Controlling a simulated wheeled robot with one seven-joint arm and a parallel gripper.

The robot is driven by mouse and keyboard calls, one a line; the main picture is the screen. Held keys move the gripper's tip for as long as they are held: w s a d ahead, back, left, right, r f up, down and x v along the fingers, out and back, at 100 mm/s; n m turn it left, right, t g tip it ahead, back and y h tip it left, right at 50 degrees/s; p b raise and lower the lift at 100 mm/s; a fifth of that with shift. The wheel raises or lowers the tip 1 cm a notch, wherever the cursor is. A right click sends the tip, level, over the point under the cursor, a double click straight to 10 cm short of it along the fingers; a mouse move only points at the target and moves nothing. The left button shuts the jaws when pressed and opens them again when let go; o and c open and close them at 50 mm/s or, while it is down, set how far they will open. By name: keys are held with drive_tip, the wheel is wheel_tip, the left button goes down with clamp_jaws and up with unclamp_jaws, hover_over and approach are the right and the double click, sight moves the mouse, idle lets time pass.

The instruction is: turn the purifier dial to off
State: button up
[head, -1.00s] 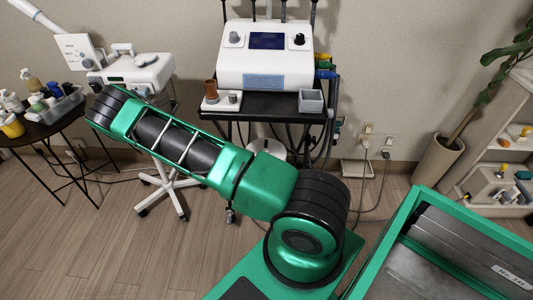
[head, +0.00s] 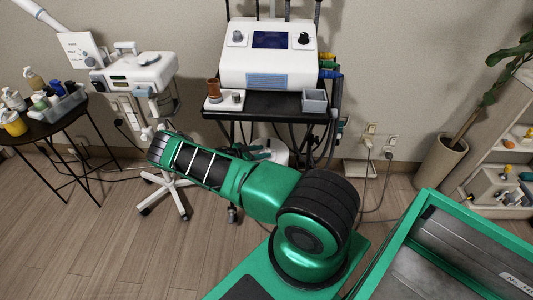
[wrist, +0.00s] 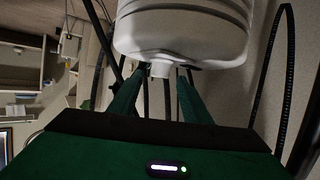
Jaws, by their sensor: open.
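No thing is marked as the purifier. The white console (head: 268,55) on the black cart has a screen between a grey dial (head: 238,37) on the left and a black dial (head: 304,39) on the right. I cannot read their settings. My gripper (wrist: 161,78) is open in the wrist view, with its two green fingers apart below a white ribbed container (wrist: 184,28) with a short spout. I see nothing held.
The cart shelf (head: 262,104) holds a brown cup (head: 214,90) and a grey tray (head: 314,101). A white device (head: 135,72) on a wheeled stand is at left, beside a black table (head: 50,125) with bottles. Hoses and cables hang around the cart.

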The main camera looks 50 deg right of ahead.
sight(267, 151)
drive_tip(key=shift+x, duration=2.15)
drive_tip(key=c, duration=1)
